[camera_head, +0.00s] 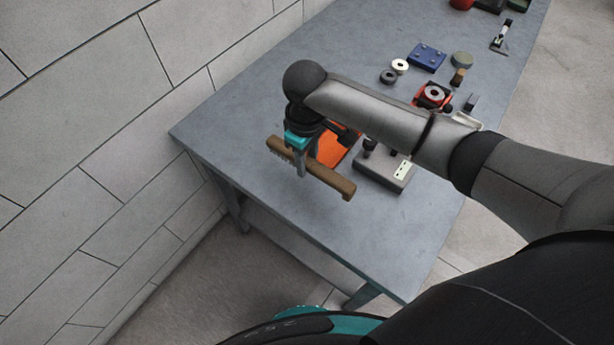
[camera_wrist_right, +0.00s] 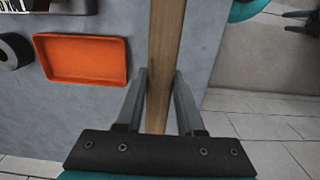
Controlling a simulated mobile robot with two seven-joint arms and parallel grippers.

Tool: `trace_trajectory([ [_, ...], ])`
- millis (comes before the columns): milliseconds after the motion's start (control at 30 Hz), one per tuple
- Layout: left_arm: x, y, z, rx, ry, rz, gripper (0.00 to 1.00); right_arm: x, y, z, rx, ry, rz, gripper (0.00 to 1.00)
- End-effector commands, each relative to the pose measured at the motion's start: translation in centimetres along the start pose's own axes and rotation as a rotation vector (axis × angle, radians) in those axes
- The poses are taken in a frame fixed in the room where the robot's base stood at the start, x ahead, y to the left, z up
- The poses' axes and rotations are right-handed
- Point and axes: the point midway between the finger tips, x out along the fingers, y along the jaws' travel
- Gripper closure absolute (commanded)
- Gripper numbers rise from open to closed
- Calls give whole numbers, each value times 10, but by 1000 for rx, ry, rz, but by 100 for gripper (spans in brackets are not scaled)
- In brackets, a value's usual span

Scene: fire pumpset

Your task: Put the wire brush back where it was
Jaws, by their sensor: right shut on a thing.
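The wire brush (camera_head: 330,181) is a long brown wooden bar with a hooked end at the lower right. My right gripper (camera_head: 302,172) is shut on the brush near its middle and holds it over the left part of the grey table. In the right wrist view the brush (camera_wrist_right: 165,65) runs up between the two fingers of the right gripper (camera_wrist_right: 162,85). The bristles are hard to make out. An orange tray (camera_head: 335,150) lies on the table behind the gripper, partly hidden by my arm; it also shows empty in the right wrist view (camera_wrist_right: 84,80). My left gripper is not in view.
The grey table (camera_head: 220,120) stands along a block wall. A grey box with dark knobs (camera_head: 388,172) is right of the tray. A blue block (camera_head: 427,57), rings (camera_head: 400,66) and several small items stand farther back. The table's near part is clear.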

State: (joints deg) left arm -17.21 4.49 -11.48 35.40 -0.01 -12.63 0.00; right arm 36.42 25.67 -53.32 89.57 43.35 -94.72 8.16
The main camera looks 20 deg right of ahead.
Motion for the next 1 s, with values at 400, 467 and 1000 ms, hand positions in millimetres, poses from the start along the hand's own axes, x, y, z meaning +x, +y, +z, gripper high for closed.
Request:
trace_trajectory([
  [400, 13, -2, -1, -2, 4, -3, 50, 46, -1, 0, 0, -2, -2, 100],
  [467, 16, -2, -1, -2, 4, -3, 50, 54, -1, 0, 0, -1, -1, 100],
  [1000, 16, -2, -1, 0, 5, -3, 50, 62, 0, -1, 1, 0, 0, 53],
])
